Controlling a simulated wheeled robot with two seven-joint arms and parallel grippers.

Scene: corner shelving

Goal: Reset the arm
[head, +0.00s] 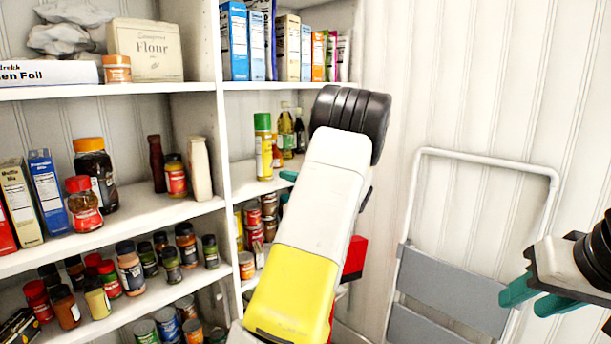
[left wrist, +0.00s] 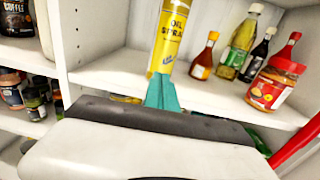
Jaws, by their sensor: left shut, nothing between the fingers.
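My left arm reaches in front of the corner shelving. Its left gripper (left wrist: 162,92) shows teal fingers shut together and empty in the left wrist view. They overlap the lower part of a yellow oil spray can (left wrist: 171,38) in the picture, and the can stands beyond them on the shelf. In the head view only a bit of the left gripper (head: 289,176) shows, left of my arm; the arm hides the rest. My right gripper (head: 537,296) is at the right edge, its two teal fingers apart and empty, in front of a folded step ladder.
White shelves (head: 170,212) hold jars, boxes and cans at the left and middle. Bottles (left wrist: 238,48) and a red-lidded jar (left wrist: 275,85) stand right of the spray can. A grey step ladder (head: 455,290) leans on the right wall.

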